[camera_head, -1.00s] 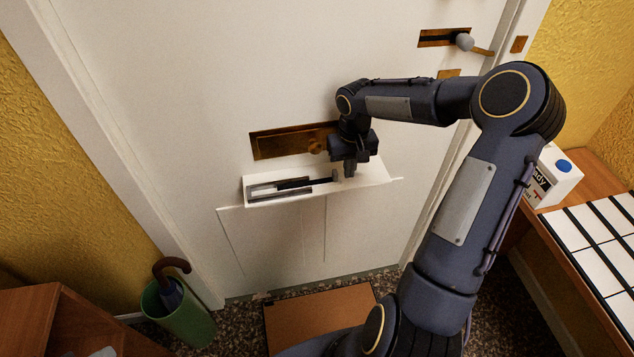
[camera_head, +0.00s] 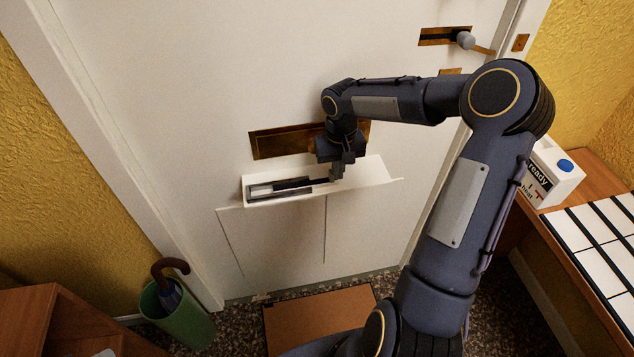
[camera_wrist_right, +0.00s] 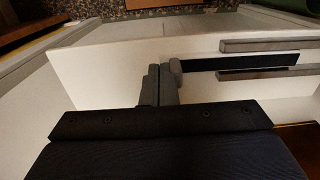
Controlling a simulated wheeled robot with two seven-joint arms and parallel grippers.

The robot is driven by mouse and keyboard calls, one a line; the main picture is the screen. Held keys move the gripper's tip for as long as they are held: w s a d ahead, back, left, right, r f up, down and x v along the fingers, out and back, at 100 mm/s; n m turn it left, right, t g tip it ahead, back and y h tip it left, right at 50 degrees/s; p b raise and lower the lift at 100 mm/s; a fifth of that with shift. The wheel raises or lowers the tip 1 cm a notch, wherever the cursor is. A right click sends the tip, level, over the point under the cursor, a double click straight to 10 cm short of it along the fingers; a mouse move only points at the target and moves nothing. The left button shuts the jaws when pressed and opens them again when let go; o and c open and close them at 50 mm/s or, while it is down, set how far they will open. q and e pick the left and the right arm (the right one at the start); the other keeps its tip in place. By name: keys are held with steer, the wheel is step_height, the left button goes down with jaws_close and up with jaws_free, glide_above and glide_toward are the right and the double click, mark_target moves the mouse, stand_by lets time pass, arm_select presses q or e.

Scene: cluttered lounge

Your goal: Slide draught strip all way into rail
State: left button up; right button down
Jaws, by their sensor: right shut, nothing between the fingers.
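The rail (camera_head: 256,196), a pair of grey bars, lies on a white shelf (camera_head: 365,174) on the door; its bars also show in the right wrist view (camera_wrist_right: 265,45). The dark draught strip (camera_head: 318,182) lies partly between the bars, its right part sticking out. In the wrist view the strip (camera_wrist_right: 235,63) carries a grey end block (camera_wrist_right: 175,68). My right gripper (camera_head: 337,176) is shut and empty at the strip's outer end; its fingers (camera_wrist_right: 158,85) are right beside the block and appear to touch it. My left gripper is not in view.
A brass letter plate (camera_head: 285,141) is on the door behind the gripper. A door handle (camera_head: 467,41) is at upper right. A green umbrella stand (camera_head: 185,320) is at lower left. A white carton (camera_head: 553,172) stands on the bench at right. A brown mat (camera_head: 320,318) lies below.

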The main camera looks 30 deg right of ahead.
steer(key=shift+w+a, duration=0.3)
steer(key=shift+a, duration=0.65)
steer(key=shift+d, duration=0.2)
steer(key=shift+s+d+r, duration=0.1)
steer(key=shift+s+d, duration=0.1)
steer(key=shift+d, duration=0.3)
step_height(320, 180, up, 7)
steer(key=p, duration=0.5)
